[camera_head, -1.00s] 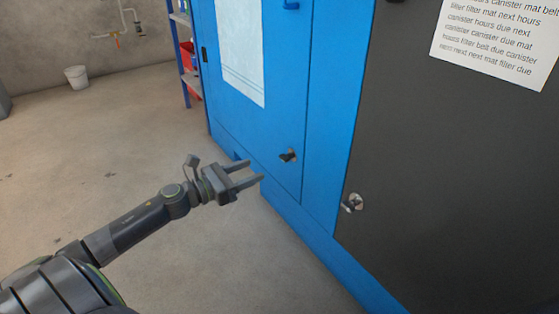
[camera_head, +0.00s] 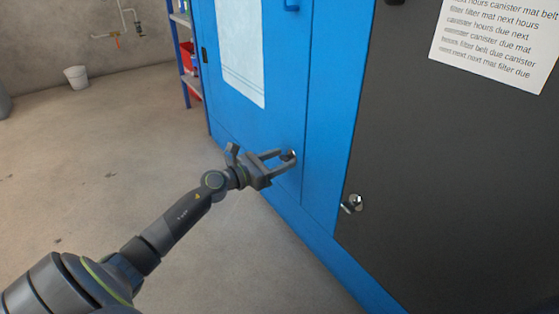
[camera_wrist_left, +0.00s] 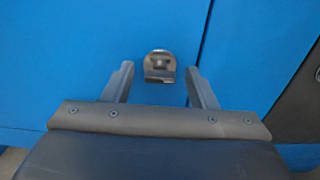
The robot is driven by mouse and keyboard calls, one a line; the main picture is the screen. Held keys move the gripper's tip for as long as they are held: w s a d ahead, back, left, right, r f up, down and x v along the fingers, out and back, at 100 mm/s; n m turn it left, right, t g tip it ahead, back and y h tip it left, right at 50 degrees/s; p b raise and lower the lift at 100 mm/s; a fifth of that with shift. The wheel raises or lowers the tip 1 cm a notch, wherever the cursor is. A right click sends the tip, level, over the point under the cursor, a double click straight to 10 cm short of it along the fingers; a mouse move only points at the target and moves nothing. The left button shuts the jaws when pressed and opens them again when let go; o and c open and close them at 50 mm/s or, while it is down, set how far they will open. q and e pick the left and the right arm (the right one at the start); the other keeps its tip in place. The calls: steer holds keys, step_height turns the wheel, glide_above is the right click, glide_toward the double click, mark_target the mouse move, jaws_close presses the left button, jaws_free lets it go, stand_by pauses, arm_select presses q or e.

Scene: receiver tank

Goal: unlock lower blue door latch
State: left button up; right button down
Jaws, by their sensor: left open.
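The lower blue door latch is a small metal latch (camera_head: 292,155) near the lower right edge of the blue door (camera_head: 240,120). In the left wrist view the latch (camera_wrist_left: 159,66) shows as a rounded metal plate with a knob, just ahead of and between the two fingers. My left gripper (camera_head: 283,160) is open, its fingertips close to the door on either side of the latch. In the head view the fingers partly hide the latch. I cannot tell whether a finger touches it. My right gripper is out of view.
A second metal latch (camera_head: 353,204) sits on the dark grey panel (camera_head: 440,190) to the right. A paper sheet (camera_head: 500,40) hangs on that panel and another sheet (camera_head: 240,50) on the blue door.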

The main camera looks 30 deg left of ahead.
arm_select(q)
steer(key=shift+w, duration=0.15)
steer(key=c, duration=1)
